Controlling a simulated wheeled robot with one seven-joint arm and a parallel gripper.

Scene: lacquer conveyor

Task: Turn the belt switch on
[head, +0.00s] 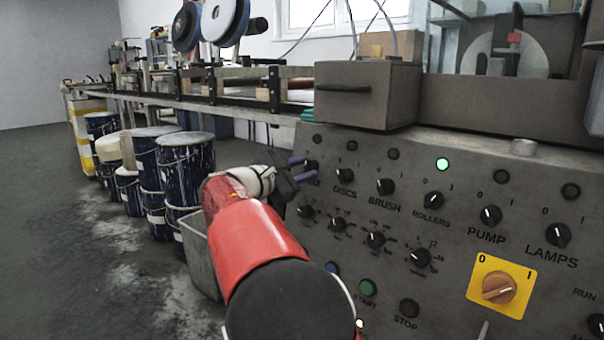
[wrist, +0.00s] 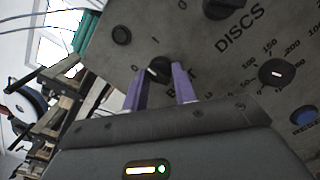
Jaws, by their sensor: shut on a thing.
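The belt switch (wrist: 158,68) is a small black knob with a white pointer line on the grey control panel. The pointer appears to face the 0 mark. The round lamp (wrist: 121,35) above it is dark. My gripper (wrist: 163,85) has its two purple fingers on either side of the knob, shut on it, and they cover part of the BELT label. In the head view my gripper (head: 300,171) reaches the panel's upper left, and the fingers partly hide the switch (head: 312,164).
Neighbouring knobs sit close by: discs (head: 345,174), brush (head: 385,186), rollers (head: 434,199) and pump (head: 490,215). The rollers lamp (head: 442,164) glows green. A drawer box (head: 367,94) stands above the panel. Paint drums (head: 185,167) stand on the floor at left.

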